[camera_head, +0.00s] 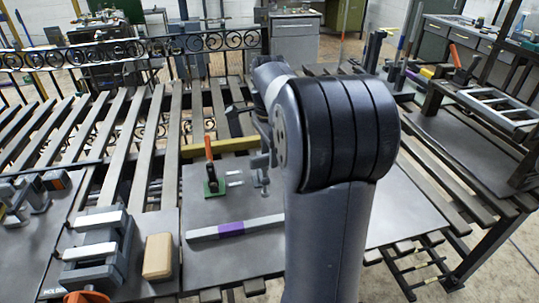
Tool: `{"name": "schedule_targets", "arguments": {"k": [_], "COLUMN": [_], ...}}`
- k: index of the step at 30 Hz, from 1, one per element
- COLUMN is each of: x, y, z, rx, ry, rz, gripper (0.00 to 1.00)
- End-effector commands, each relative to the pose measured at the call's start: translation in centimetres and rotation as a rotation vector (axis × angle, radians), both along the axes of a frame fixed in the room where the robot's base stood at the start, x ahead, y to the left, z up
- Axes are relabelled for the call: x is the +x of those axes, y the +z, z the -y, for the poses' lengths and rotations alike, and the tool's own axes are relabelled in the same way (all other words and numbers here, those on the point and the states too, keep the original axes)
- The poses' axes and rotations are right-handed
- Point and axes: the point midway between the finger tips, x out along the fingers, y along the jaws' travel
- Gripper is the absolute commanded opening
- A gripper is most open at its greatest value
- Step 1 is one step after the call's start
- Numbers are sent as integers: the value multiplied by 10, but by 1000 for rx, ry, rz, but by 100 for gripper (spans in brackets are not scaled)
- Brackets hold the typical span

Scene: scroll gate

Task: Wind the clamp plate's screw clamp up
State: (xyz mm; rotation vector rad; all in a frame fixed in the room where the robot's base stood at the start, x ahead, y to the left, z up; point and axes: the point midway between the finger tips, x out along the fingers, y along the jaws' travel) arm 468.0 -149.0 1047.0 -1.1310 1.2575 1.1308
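The clamp plate (198,222) is a flat grey sheet on the slatted bench, left of my arm. A grey upright piece that looks like the screw clamp (262,162) stands near its right side, close beside my arm, which partly hides it. A toggle-like clamp with an orange handle and green base (212,185) stands to its left. My gripper (238,118) seems to be the dark part above and left of the grey clamp, small and partly hidden by my arm. I cannot tell whether its fingers are open or touch the clamp.
A grey bar with a purple band (231,229) lies on the plate. A grey vise-like block (95,250) and a tan block (158,256) are at the lower left. A yellow bar (220,146) crosses behind. An iron scroll gate (185,50) stands at the back.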

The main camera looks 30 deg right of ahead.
Motion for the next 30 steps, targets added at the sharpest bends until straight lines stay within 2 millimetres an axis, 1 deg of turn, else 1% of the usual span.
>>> {"name": "schedule_targets", "arguments": {"k": [3, 11, 14, 25, 26, 30], "x": [0, 0, 0, 0, 0, 0], "y": [-7, -8, -8, -8, -8, -8], "z": [0, 0, 0, 0, 0, 0], "rx": [0, 0, 0, 0, 0, 0], "ry": [0, 1, 1, 1, 1, 1], "rz": [-2, 0, 0, 0, 0, -1], "gripper": [38, 38, 32, 1, 0, 0]}}
